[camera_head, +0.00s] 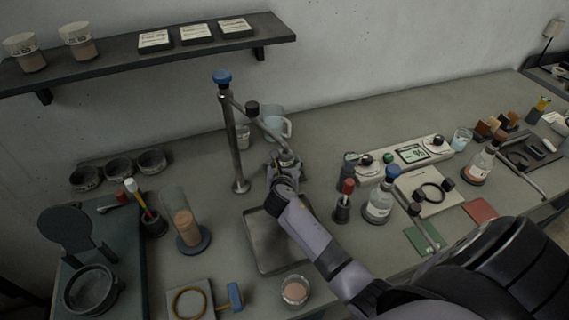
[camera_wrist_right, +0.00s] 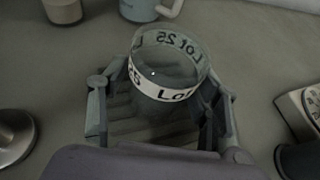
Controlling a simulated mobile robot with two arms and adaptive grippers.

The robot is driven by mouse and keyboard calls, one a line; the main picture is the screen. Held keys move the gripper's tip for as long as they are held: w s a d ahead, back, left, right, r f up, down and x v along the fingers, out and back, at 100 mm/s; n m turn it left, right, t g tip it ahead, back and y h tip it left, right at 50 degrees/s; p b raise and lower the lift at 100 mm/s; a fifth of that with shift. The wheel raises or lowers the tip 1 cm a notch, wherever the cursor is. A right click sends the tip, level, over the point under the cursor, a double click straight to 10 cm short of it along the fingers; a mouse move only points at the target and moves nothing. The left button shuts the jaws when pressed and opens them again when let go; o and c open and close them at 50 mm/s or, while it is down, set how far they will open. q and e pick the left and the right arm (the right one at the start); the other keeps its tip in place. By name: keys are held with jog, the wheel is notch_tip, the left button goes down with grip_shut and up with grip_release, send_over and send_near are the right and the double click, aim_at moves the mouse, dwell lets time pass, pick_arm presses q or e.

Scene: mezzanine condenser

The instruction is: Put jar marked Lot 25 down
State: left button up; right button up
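The jar marked Lot 25 (camera_wrist_right: 168,68) is a clear, round glass jar with a white lettered band. In the right wrist view it sits between the two fingers of my right gripper (camera_wrist_right: 165,100), which look closed against its sides. Its lower part is hidden by the fingers, and whether its base touches the bench cannot be told. In the head view my right gripper (camera_head: 284,160) is over the bench, just right of the metal stand, and largely hides the jar. My left gripper is not in view.
A metal stand (camera_head: 236,150) with a side arm rises close left of the gripper. A blue-grey jug (camera_head: 276,124) and a small jar (camera_head: 242,138) stand behind. A metal tray (camera_head: 265,255) lies in front. The wall shelf (camera_head: 110,52) is above; bare bench (camera_head: 340,130) lies back right.

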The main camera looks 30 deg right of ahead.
jog(key=shift+o, duration=0.4)
jog(key=shift+r, duration=0.2)
jog(key=v, duration=1.2)
jog(key=shift+a+f, duration=0.1)
jog(key=shift+s+f, duration=0.1)
jog(key=shift+s, duration=0.05)
